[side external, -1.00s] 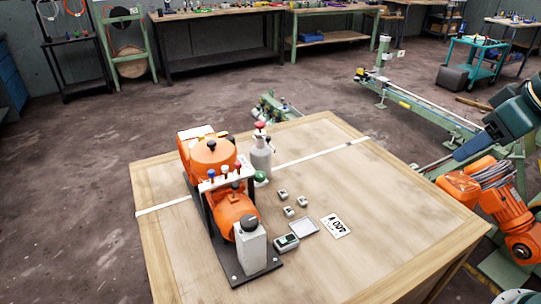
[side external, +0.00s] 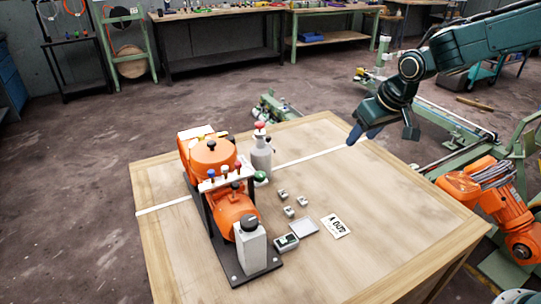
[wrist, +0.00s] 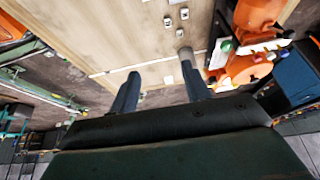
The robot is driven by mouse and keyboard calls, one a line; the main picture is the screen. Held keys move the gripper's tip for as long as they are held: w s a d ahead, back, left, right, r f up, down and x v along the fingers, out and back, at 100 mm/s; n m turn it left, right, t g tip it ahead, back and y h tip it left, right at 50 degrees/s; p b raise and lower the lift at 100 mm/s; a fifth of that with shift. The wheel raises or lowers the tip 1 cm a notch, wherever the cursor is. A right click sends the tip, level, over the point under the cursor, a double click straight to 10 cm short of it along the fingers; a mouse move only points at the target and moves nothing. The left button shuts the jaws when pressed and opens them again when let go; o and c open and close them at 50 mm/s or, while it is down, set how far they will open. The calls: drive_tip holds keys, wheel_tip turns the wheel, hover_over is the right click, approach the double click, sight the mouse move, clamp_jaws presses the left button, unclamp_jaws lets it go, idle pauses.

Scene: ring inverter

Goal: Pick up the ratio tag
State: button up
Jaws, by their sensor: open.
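A flat white card with black printed characters (side external: 336,226), which looks like the ratio tag, lies on the wooden table (side external: 400,210) right of a small pale tray. My gripper (side external: 382,135) is open and empty, high at the table's far right edge in the side view, well apart from the card. In the wrist view my gripper's two fingers (wrist: 158,68) are spread, with tabletop showing between them. I cannot make out the card in the wrist view.
An orange machine (side external: 236,210) on a dark base stands at the table's left, with a grey bottle (side external: 261,155) behind it. Several small pale blocks (side external: 289,211), a pale tray (side external: 304,227) and a dark-topped box (side external: 286,243) lie between machine and card. The table's right side is clear.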

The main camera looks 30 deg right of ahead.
drive_tip(key=w+a+x, duration=0.1)
drive_tip(key=a+x, duration=0.2)
drive_tip(key=x, duration=1.9)
drive_tip(key=shift+w+a, duration=0.15)
drive_tip(key=shift+w, duration=0.15)
drive_tip(key=shift+g, duration=0.3)
hover_over(302, 199)
drive_tip(key=s, duration=0.3)
drive_tip(key=shift+w+a+f, duration=0.1)
drive_tip(key=shift+w+f, duration=0.05)
drive_tip(key=shift+f, duration=3.75)
drive_tip(key=shift+x, duration=2.6)
